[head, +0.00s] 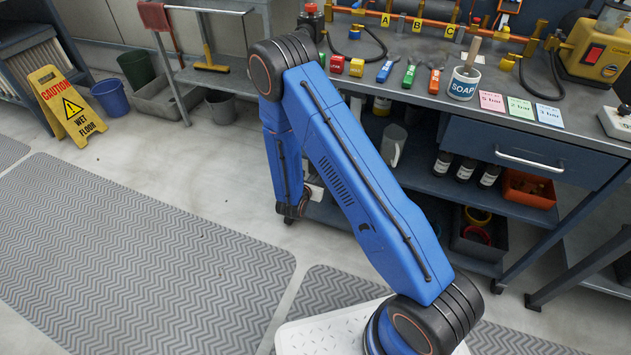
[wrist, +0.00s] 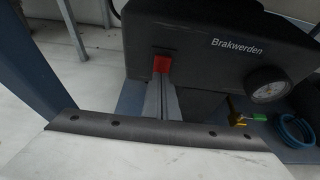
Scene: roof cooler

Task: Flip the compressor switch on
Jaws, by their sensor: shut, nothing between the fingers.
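In the wrist view a dark machine body (wrist: 215,30) marked "Brakwerden" fills the upper part, with a red switch (wrist: 161,63) on its front and a round gauge (wrist: 267,84) at its right. It looks like the compressor. My gripper (wrist: 162,84) is shut and empty. Its grey fingertips point at the switch and overlap its lower edge in the picture. I cannot tell whether they touch it, or which way the switch is set. In the head view the gripper and this machine are hidden behind or below my blue arm.
In the head view a yellow machine (head: 600,45) with a red switch stands on the workbench (head: 430,120). A wet-floor sign (head: 68,103) stands at left.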

